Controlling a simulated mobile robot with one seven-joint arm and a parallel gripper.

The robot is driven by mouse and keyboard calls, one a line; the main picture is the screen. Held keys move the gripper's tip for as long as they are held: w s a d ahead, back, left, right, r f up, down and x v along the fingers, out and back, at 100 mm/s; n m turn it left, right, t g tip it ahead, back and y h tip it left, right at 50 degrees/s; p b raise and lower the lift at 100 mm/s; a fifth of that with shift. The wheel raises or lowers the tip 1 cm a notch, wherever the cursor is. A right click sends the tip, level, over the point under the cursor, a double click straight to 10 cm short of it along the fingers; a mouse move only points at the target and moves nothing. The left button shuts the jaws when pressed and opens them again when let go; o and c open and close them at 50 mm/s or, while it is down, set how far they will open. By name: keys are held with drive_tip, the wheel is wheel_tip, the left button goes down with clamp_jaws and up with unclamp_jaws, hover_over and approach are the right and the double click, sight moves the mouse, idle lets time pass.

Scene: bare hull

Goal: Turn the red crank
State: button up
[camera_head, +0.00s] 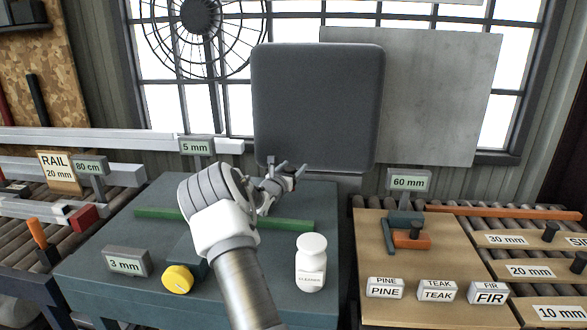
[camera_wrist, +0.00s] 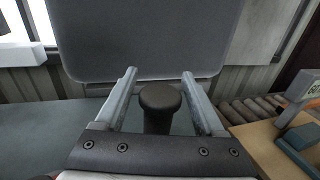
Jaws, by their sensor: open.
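A dark upright knob (camera_wrist: 160,98) stands between the two fingers of my gripper (camera_wrist: 158,88) in the wrist view, with a gap on both sides. My gripper (camera_head: 291,170) is open over the dark green bench in the head view, in front of the grey panel.
A white bottle (camera_head: 311,262), a yellow knob (camera_head: 177,279) and a green bar (camera_head: 160,214) are on the bench. A grey panel (camera_head: 318,105) rises behind. On the right wooden bench is an orange part (camera_head: 411,241) with a dark knob. A red block (camera_head: 83,217) is at left.

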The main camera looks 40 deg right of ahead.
drive_tip(key=shift+d, duration=0.15)
clamp_jaws()
idle(0.4)
idle(1.0)
